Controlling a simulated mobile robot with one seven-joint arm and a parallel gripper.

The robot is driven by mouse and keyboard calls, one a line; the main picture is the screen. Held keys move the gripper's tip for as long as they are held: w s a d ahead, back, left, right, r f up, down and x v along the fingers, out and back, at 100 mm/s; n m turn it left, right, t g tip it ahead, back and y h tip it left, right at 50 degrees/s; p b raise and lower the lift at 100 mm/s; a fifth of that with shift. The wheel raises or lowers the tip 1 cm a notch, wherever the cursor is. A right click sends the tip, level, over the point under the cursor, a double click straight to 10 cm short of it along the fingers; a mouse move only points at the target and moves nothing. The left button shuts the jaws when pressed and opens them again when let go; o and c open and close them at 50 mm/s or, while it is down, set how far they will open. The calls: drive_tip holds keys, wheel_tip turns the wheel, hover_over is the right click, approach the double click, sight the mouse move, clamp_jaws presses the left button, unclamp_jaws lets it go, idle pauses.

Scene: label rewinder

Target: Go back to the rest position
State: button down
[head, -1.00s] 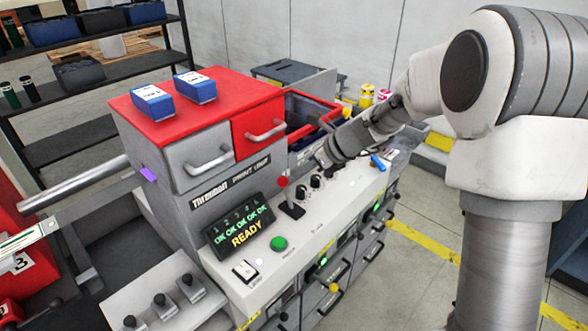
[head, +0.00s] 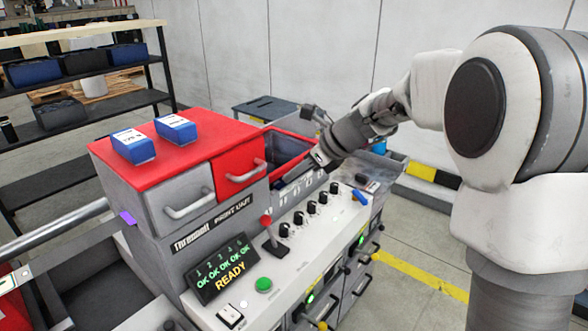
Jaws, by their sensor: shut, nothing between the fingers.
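My gripper (head: 318,158) is at the end of my arm, which reaches in from the right. The panel carries a row of black knobs, a red-knobbed lever (head: 267,222), a green button (head: 264,285) and a display (head: 222,270) reading OK several times and READY.
Two blue and white boxes (head: 133,146) lie on the red top. A shelf rack (head: 85,80) with dark bins stands at the back left. Drawers with handles (head: 355,265) line the machine's front. Floor with a yellow line (head: 420,272) is clear at the right.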

drive_tip(key=s+d+n+h+b, duration=0.1)
drive_tip(key=s+d+n+h, duration=0.1)
drive_tip(key=s+d+n, duration=0.3)
drive_tip(key=s+d+f+n+t+h+b, duration=0.1)
drive_tip(key=s+d+n, duration=0.4)
drive_tip(key=s+n, duration=0.5)
drive_tip(key=s+d+f+n+h+b, duration=0.1)
drive_tip(key=s+d+n+h, duration=0.3)
drive_tip(key=s+n, duration=0.4)
drive_tip(key=s+d+b, duration=0.1)
drive_tip(key=s, duration=0.6)
drive_tip(key=shift+s+d+n+t+h, duration=0.2)
drive_tip(key=shift+s+n+t+h, duration=0.05)
drive_tip(key=shift+n+t+h, duration=0.05)
drive_tip(key=shift+f, duration=0.1)
